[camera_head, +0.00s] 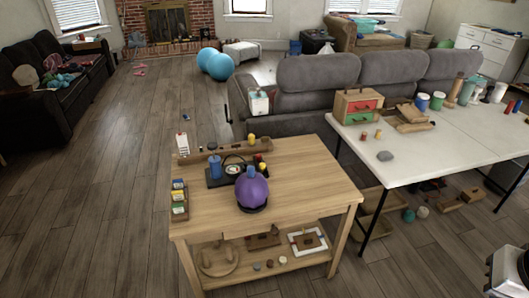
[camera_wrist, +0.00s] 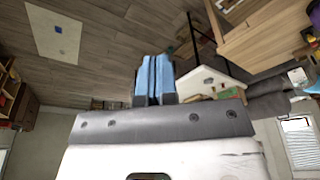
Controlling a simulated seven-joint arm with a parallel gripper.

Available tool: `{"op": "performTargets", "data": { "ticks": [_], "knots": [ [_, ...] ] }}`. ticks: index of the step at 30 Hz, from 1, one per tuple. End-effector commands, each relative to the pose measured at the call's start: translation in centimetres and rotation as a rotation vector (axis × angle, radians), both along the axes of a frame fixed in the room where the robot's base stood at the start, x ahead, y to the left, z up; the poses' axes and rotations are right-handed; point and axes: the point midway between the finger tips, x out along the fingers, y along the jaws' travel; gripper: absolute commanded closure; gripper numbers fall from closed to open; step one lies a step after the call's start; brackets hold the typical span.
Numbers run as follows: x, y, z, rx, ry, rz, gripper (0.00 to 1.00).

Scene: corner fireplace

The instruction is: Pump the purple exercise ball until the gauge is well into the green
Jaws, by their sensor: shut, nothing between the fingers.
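The purple ball (camera_head: 252,190) sits on a dark round base on the small wooden table (camera_head: 295,185). Behind it is a dark board (camera_head: 216,182) with a blue upright cylinder (camera_head: 215,167), which looks like the pump. A small round pale dial (camera_head: 233,169), probably the gauge, is beside the cylinder; its needle and colours are too small to read. My gripper (camera_wrist: 153,82) shows in the wrist view with its blue fingers together and nothing between them. It is away from the ball and pump.
A wooden rack with coloured cards (camera_head: 179,200) stands at the table's left edge. Small items line the table's back edge. A grey sofa (camera_head: 318,75) stands behind.

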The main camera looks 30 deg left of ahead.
Motion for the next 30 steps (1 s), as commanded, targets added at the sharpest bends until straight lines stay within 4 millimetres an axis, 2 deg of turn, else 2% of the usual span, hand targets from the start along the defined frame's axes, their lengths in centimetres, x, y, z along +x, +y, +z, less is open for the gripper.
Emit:
{"op": "performTargets", "data": {
  "ticks": [30],
  "knots": [
    [0.0,0.0,-4.3,0.000,0.001,0.000,1.00]
  ]
}}
